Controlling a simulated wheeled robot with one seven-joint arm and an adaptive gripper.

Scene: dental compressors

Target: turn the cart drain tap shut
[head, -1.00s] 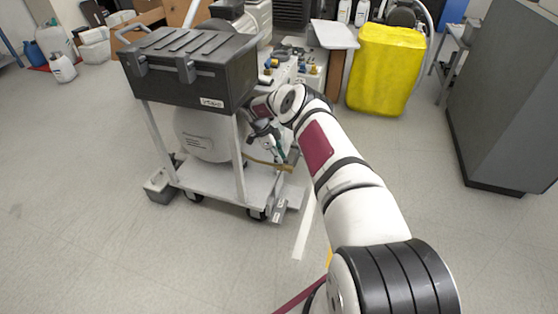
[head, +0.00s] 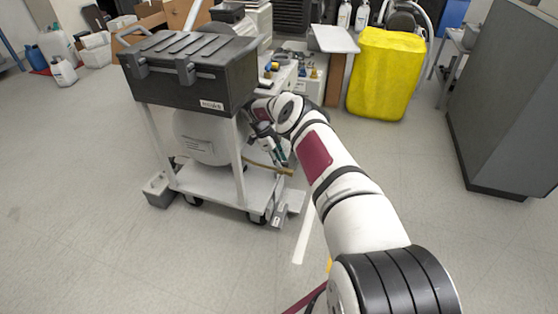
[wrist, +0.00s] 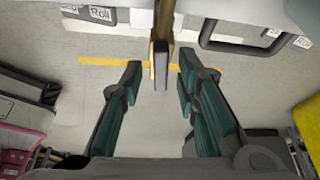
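The cart (head: 258,188) stands left of my arm with a silver tank (head: 201,137) under a black toolbox. A brass-yellow bar (head: 268,167), which looks like the drain tap's lever, sticks out low at the cart's right side. In the wrist view the lever (wrist: 162,45) comes down from the top edge and has a dark grey end. My gripper (wrist: 160,72) is open, with teal-padded fingers on either side of the lever's end and a visible gap to each. In the head view my gripper (head: 282,155) is just above the lever. The valve body is hidden.
The black toolbox (head: 195,68) overhangs the tank beside my arm. A grey bin (head: 158,190) sits on the floor left of the cart. A yellow container (head: 386,75) and a grey cabinet (head: 508,100) stand to the right. The floor in front is clear.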

